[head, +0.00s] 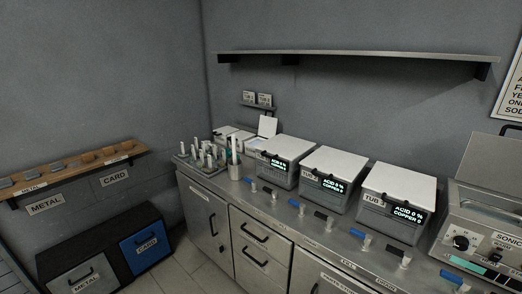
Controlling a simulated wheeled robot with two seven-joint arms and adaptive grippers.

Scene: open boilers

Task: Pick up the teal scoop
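I cannot make out a teal scoop for certain in the head view. Small teal patches show among a cluster of white-topped bottles (205,152) at the left end of the metal counter, too small to identify. A grey cup (235,172) with a thin white upright piece stands just right of them. Neither of my grippers is in view.
The metal counter (262,205) carries several white-lidded tubs (325,165) and a sonic cleaner (485,225). A wall shelf (360,55) is empty. Metal and card bins (147,248) stand left; floor between is clear.

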